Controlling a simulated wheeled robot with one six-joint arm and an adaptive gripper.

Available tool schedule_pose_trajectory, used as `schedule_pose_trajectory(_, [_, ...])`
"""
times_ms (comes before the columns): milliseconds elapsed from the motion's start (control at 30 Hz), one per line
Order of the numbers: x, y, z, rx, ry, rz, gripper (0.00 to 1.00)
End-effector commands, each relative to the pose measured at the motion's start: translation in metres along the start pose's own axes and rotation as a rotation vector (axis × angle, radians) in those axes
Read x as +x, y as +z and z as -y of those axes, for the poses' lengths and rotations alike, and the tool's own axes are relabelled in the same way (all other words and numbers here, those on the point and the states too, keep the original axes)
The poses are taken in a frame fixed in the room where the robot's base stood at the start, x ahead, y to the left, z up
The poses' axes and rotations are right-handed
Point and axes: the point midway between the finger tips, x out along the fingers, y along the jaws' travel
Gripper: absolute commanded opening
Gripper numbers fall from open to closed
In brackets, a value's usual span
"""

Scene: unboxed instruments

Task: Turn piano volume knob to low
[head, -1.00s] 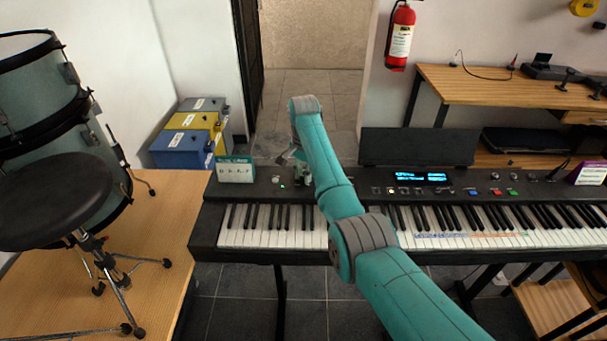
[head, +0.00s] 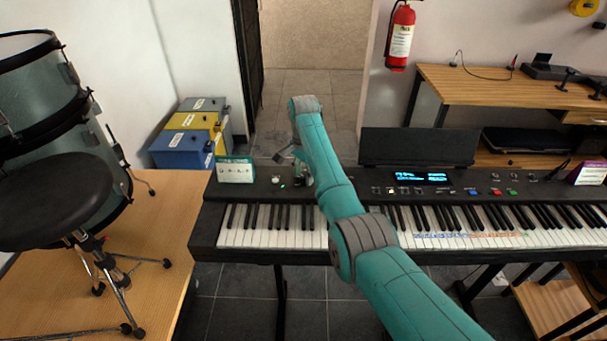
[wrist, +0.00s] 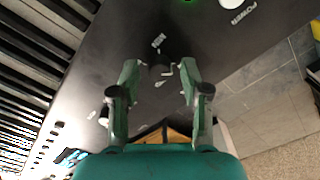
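The black piano (head: 225,200) stands across the head view, with a dark control panel behind its keys. In the wrist view, a small dark knob (wrist: 160,71) sits on the black panel (wrist: 120,40), with small white labels beside it that I cannot read clearly. My gripper (wrist: 160,70) is over the panel at the piano's left part. Its two green fingers are apart, one on each side of the knob, with a visible gap on both sides. In the head view my gripper (head: 291,166) is partly hidden by my teal arm, and the knob cannot be made out.
A white-and-green card (head: 236,171) stands on the panel left of my gripper. A POWER label (wrist: 243,16) and a green light (wrist: 190,2) show in the wrist view. A music stand (head: 418,146) and lit display (head: 423,177) are to the right. A drum stool (head: 55,200) stands left.

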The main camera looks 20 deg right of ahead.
Motion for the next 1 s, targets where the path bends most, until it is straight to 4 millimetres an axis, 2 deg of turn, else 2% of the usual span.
schedule_pose_trajectory(367, [-0.005,0.0,0.0,-0.001,0.0,0.001,0.49])
schedule_pose_trajectory(467, [-0.017,0.0,0.001,-0.001,-0.001,0.0,0.49])
schedule_pose_trajectory(800, [-0.083,0.0,0.001,-0.001,-0.001,0.0,0.49])
schedule_pose_trajectory(1000, [-0.11,0.0,0.0,0.0,0.0,0.0,0.49])
